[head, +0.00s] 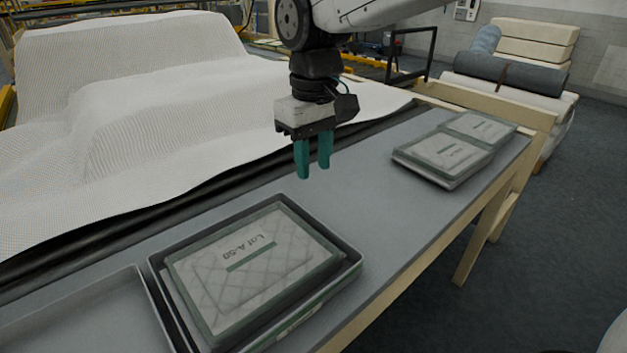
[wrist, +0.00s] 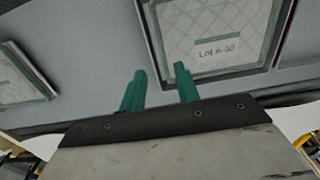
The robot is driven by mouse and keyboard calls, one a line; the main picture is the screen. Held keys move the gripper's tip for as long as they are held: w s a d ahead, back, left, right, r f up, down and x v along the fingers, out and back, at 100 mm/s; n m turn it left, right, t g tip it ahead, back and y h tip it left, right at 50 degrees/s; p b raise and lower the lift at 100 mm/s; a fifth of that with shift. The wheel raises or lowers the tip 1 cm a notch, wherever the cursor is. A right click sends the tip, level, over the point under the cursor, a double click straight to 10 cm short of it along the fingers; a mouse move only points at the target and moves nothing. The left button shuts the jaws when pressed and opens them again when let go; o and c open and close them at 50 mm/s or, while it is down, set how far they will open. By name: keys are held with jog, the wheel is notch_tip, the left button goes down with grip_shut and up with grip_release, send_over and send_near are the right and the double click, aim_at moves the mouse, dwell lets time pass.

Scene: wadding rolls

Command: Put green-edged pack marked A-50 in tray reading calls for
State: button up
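A quilted pale pack with green edges, printed "Lot A-50" (head: 255,262), lies inside a dark-walled tray (head: 157,285) at the front of the table. The pack also shows at the top of the wrist view (wrist: 205,28). The tray's front wall carries a white and green label, too slanted to read. My gripper (head: 314,172) hangs above the table behind this tray, apart from the pack. Its two teal fingers are spread with nothing between them; they also show in the wrist view (wrist: 159,70). A second tray (head: 140,285) is at lower left, cut by the frame; its visible floor is bare.
Two similar packs (head: 445,153) (head: 480,127) lie at the table's far right end, their print too small to read. A large white wadding sheet (head: 130,100) spreads behind a black roller. Grey tabletop (head: 375,215) is clear between packs and tray.

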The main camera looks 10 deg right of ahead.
jog(key=shift+r, duration=0.45)
jog(key=s+d+m, duration=0.3)
jog(key=s+d, duration=0.5)
jog(key=d, duration=0.5)
jog(key=s+d+f+m+t, duration=0.1)
jog(key=s+d+f+m, duration=0.2)
jog(key=s+d, duration=0.4)
jog(key=s+f, duration=0.1)
jog(key=s, duration=0.3)
jog(key=shift+s+d+m, duration=0.25)
jog(key=shift+d+m, duration=0.1)
jog(key=shift+m, duration=0.05)
jog(key=shift+f, duration=0.1)
